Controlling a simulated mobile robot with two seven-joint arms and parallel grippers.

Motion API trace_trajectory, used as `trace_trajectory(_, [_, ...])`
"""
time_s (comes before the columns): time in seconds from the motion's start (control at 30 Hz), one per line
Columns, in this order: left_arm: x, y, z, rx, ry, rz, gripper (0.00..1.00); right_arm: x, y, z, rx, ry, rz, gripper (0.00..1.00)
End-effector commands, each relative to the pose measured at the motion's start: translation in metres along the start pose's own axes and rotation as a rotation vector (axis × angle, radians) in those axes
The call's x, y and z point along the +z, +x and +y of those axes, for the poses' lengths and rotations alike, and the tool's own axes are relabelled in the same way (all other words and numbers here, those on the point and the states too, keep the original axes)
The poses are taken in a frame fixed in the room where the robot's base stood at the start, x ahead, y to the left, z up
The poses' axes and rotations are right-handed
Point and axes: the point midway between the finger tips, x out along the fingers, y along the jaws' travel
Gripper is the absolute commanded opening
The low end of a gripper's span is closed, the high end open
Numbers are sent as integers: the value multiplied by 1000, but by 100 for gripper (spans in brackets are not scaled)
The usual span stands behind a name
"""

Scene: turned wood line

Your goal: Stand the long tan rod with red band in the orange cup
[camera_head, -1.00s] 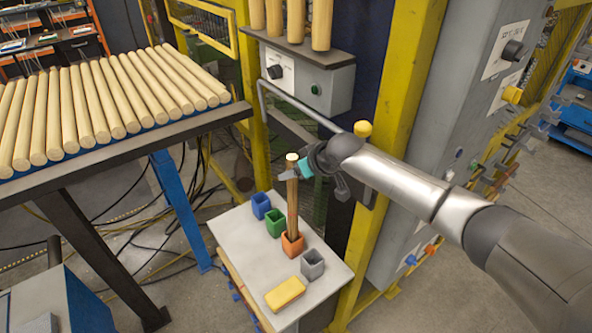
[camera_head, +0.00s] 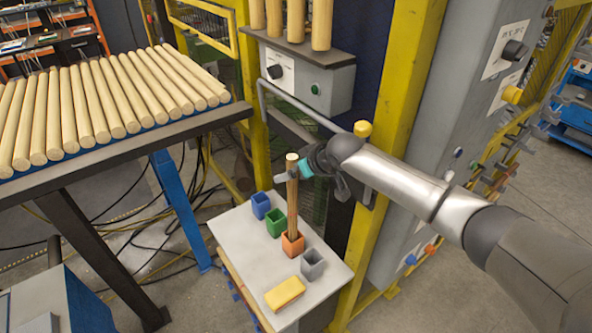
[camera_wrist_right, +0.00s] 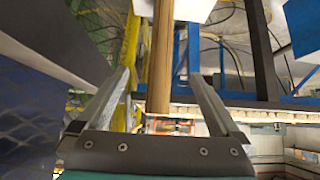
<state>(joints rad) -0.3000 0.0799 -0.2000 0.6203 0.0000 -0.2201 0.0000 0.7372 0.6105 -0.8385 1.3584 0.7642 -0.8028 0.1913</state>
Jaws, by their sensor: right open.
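The long tan rod (camera_head: 292,205) stands upright with its lower end in the orange cup (camera_head: 292,244) on the small white-topped table. Its light top end shows in the head view, but I cannot make out a red band. My right gripper (camera_head: 292,173) is near the top of the rod, its fingers open on either side of it. In the right wrist view the rod (camera_wrist_right: 160,60) runs between the two spread fingers, with a gap to each. The cup's inside is hidden by its walls. My left gripper is out of view.
The small table (camera_head: 238,240) also bears a blue cup (camera_head: 261,206), a green cup (camera_head: 276,224), a grey cup (camera_head: 312,264) and a yellow block (camera_head: 285,293). A rack of several pale rods (camera_head: 110,100) stands left. A yellow post (camera_head: 385,130) rises behind my right arm.

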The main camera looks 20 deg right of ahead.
Motion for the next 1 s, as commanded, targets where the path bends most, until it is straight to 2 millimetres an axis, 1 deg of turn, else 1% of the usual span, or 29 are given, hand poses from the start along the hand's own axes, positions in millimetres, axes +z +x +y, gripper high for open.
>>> trace_trajectory(0.2, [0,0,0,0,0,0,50,1,-2,0,0,0,-2,100])
trace_trajectory(0.37, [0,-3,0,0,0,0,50,0,-13,1,1,-1,-1,100])
trace_trajectory(0.67, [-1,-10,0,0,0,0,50,0,-55,0,1,-3,0,100])
trace_trajectory(1.0, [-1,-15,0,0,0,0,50,0,-110,1,2,-2,0,100])
